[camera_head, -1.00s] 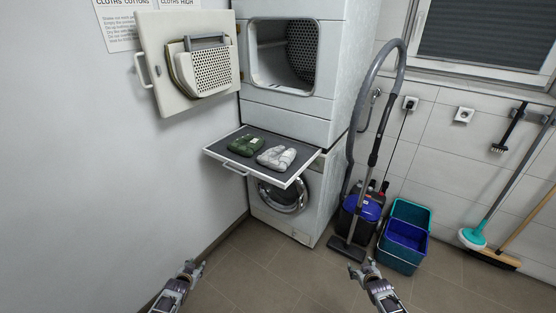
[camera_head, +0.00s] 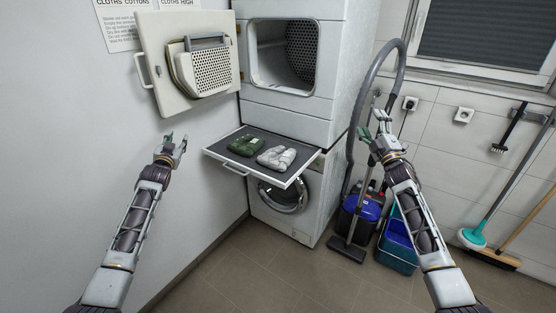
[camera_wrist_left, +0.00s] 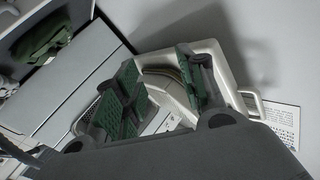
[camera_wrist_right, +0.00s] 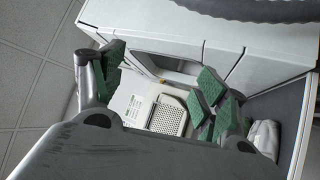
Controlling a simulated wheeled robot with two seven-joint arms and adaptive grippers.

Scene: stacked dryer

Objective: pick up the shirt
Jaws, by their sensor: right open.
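Two folded garments lie side by side on the pull-out shelf (camera_head: 226,154) between the dryer and the washer. The dark green one (camera_head: 246,145) is on the left and the light grey one (camera_head: 277,157) on the right. I cannot tell which is the shirt. My left gripper (camera_head: 174,146) is open and empty, left of the shelf. The left wrist view shows the green garment (camera_wrist_left: 42,36) at its top left. My right gripper (camera_head: 374,126) is open and empty, right of the shelf. The right wrist view shows the grey garment (camera_wrist_right: 264,138) beyond the fingers.
The dryer door (camera_head: 163,78) hangs open at the left, above my left gripper. The dryer drum (camera_head: 301,52) is open. A vacuum cleaner (camera_head: 360,212) with a tall hose and a blue bucket (camera_head: 396,243) stand below my right arm. The floor in front is clear.

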